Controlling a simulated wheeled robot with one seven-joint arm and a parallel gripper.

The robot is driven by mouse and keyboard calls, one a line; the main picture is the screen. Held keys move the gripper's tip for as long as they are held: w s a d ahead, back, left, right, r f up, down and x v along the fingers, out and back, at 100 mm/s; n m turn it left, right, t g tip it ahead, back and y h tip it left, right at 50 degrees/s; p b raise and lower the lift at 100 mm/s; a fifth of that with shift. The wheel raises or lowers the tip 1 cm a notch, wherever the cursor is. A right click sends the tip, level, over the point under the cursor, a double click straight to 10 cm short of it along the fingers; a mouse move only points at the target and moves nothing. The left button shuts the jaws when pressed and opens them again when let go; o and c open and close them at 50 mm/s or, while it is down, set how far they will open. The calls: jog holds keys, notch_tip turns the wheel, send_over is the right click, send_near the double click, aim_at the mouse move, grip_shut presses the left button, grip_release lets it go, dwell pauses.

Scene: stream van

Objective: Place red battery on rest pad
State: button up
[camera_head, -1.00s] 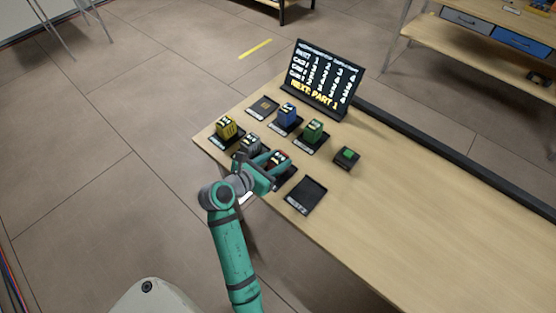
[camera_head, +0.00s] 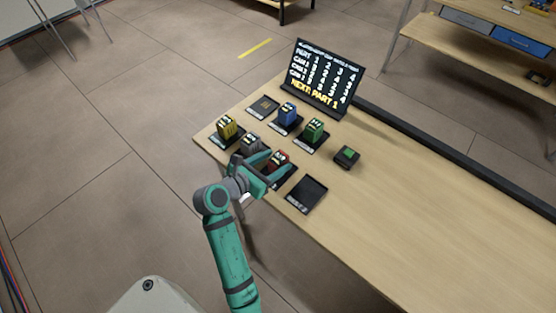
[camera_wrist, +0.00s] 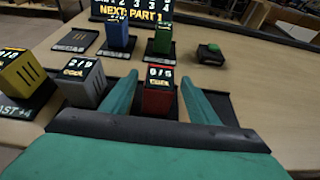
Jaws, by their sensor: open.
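The red battery (camera_wrist: 159,91) stands upright on a dark pad; its top label reads 0/5 in the wrist view. It also shows in the head view (camera_head: 278,158), partly behind my gripper. My gripper (camera_head: 272,165) is open, with one finger on each side of the red battery in the wrist view (camera_wrist: 160,92). Whether the fingers touch it I cannot tell. An empty dark pad (camera_head: 307,194) lies to the right of it, and another pad with no battery (camera_head: 263,107) lies at the back left.
Yellow (camera_head: 228,128), grey (camera_head: 250,144), blue (camera_head: 287,114) and green (camera_head: 314,130) batteries stand on pads close by. A green button box (camera_head: 346,157) is to the right. A sign (camera_head: 323,78) reading "NEXT: PART 1" stands behind. The table's right side is clear.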

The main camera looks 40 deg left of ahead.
jog(key=v, duration=1)
jog(key=shift+d, duration=0.1)
